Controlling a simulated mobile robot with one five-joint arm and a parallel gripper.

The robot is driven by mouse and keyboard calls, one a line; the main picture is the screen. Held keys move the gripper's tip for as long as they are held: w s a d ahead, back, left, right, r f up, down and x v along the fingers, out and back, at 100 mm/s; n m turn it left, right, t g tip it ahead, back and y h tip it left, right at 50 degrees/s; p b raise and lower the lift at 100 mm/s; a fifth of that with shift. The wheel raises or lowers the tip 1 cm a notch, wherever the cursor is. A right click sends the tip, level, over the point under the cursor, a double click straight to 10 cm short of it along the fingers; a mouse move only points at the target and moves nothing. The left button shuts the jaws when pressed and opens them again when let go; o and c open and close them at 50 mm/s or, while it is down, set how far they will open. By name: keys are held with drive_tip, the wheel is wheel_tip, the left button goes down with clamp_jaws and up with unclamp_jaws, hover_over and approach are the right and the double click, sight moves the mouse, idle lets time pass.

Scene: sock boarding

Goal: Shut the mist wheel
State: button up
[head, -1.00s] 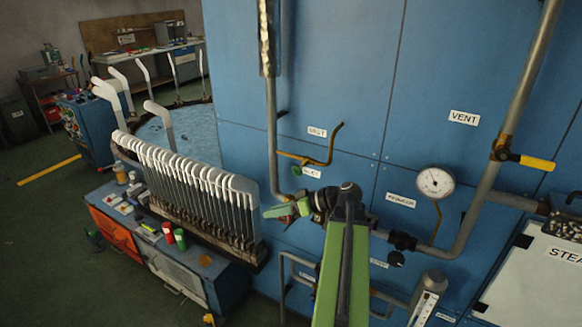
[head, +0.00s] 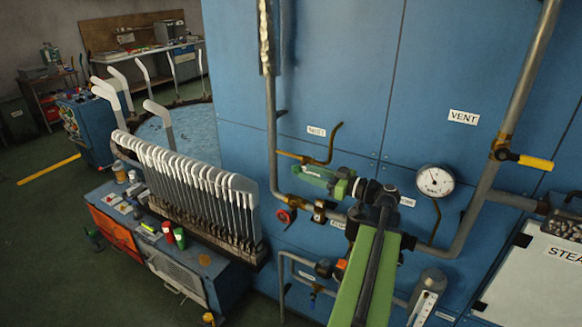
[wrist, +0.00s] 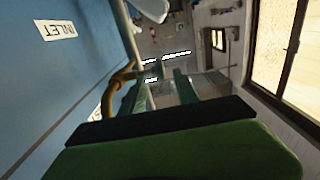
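A small red hand wheel (head: 285,216) sits on a brass valve at the lower end of the grey vertical pipe in the head view. I take it for the mist wheel; its label is not legible, and whether it is open or shut I cannot tell. My gripper (head: 312,174) has green fingers pointing left, spread apart, with nothing seen between them. In the wrist view my fingers (wrist: 164,94) show a gap; the wheel is not clearly visible there.
A blue panel (head: 340,60) stands behind the pipes. A gauge (head: 435,181), a yellow-handled vent valve (head: 535,162) and a steam box (head: 540,270) are to the right. Lower pipework carries another valve (head: 323,268). A rack of white sock forms (head: 190,170) is close on the left.

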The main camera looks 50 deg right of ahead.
drive_tip(key=x, duration=0.7)
drive_tip(key=shift+w, duration=0.4)
drive_tip(key=shift+c, duration=0.5)
drive_tip(key=shift+a, duration=0.1)
clamp_jaws()
